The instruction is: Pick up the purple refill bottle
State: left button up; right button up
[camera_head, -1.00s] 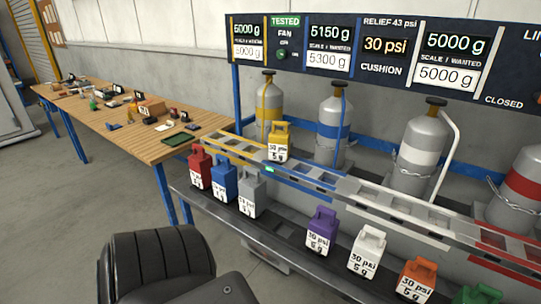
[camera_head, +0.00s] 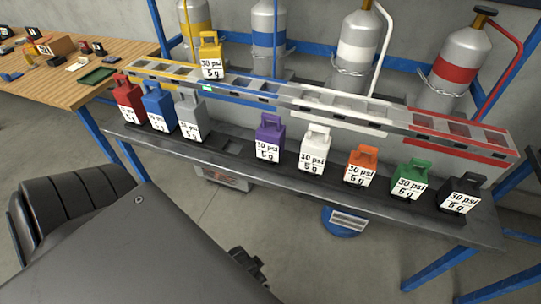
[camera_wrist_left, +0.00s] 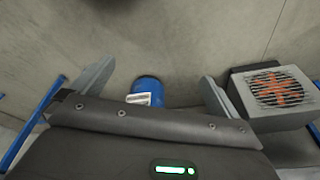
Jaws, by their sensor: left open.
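The purple refill bottle (camera_head: 269,139) stands upright on the dark lower shelf (camera_head: 228,150), in the middle of the row. It has a handle on top and a white label reading "30 psi 5 g". My left arm comes in at the lower left of the head view, below and apart from the shelf. In the left wrist view my left gripper (camera_wrist_left: 155,88) is open, with nothing between its fingers. That view faces the floor and wall, and the purple bottle does not show there. My right gripper is not in view.
Red (camera_head: 128,103), blue (camera_head: 159,108) and grey (camera_head: 190,110) bottles stand left of it; white (camera_head: 313,152), orange (camera_head: 361,166), green (camera_head: 411,180) and black (camera_head: 461,194) ones stand right. A yellow bottle (camera_head: 210,58) sits on the upper rail. A heater box (camera_wrist_left: 275,93) and blue container (camera_wrist_left: 146,90) are below.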

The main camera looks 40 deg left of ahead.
pick_arm(q)
notch_tip(320, 180, up, 7)
jog(key=w, duration=0.1)
jog(key=n+t+y+b, duration=0.2)
jog(key=n+t+y, duration=0.4)
jog(key=t, duration=0.8)
send_near(269, 142)
jog(key=x, duration=0.8)
jog(key=shift+w+a+p, duration=0.2)
jog(key=shift+w+p, duration=0.1)
jog(key=shift+p, duration=0.1)
jog(key=shift+a+f+p+x, duration=0.1)
jog(key=shift+p+x, duration=0.15)
jog(key=shift+x, duration=1.05)
jog(key=shift+a+f+p+x, duration=0.15)
jog(key=shift+p+x, duration=0.1)
jog(key=shift+x, duration=1)
jog(key=shift+s, duration=0.1)
jog(key=c, duration=1.8)
jog(key=shift+r, duration=0.2)
jog(key=shift+c, duration=0.8)
jog(key=shift+r, duration=0.15)
